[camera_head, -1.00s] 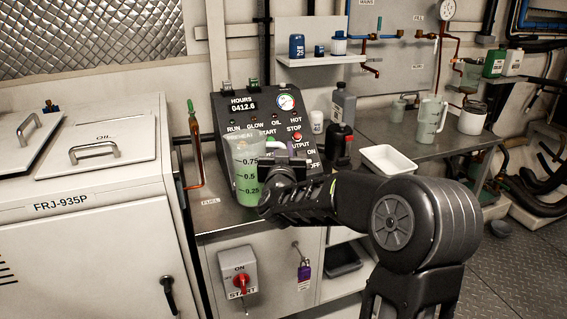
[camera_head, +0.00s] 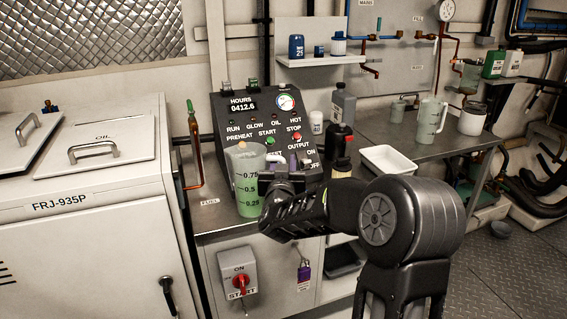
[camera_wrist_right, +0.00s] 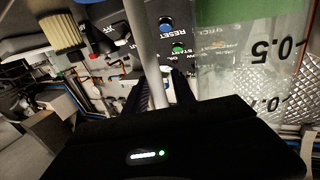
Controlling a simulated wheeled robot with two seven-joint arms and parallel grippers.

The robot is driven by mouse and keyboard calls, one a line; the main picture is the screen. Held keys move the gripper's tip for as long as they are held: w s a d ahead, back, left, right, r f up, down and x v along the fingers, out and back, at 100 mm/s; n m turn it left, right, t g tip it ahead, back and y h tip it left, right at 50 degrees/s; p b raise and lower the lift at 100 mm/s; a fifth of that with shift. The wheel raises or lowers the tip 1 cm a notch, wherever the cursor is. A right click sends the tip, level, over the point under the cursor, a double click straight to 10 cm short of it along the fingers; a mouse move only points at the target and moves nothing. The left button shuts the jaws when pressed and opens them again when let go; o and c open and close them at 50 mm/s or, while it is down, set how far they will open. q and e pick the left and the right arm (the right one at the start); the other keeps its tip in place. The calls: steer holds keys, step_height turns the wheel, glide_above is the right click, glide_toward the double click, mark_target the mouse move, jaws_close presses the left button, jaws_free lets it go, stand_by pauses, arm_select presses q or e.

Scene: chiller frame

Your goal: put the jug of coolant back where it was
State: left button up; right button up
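The jug of coolant (camera_head: 247,185) is a clear, upright measuring jug with green liquid and scale marks, at the front of the bench before the control panel. I cannot tell whether its base touches the bench. My right gripper (camera_head: 270,181) is at the jug's right side, shut on its handle. In the right wrist view the pale handle (camera_wrist_right: 150,55) runs between the fingers (camera_wrist_right: 157,90), and the jug wall (camera_wrist_right: 240,65) fills the right side. The fingertips are partly hidden. My left gripper is not in view.
The control panel (camera_head: 238,122) stands behind the jug. A dark bottle (camera_head: 340,138) and a white tray (camera_head: 388,158) are to the right. Another clear jug (camera_head: 428,122) stands on the right-hand bench. A red-handled switch (camera_head: 239,275) is on the bench front below.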

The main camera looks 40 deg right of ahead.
steer(key=shift+o, duration=0.4)
steer(key=shift+r, duration=0.25)
steer(key=v, duration=1.2)
steer(key=shift+f, duration=0.1)
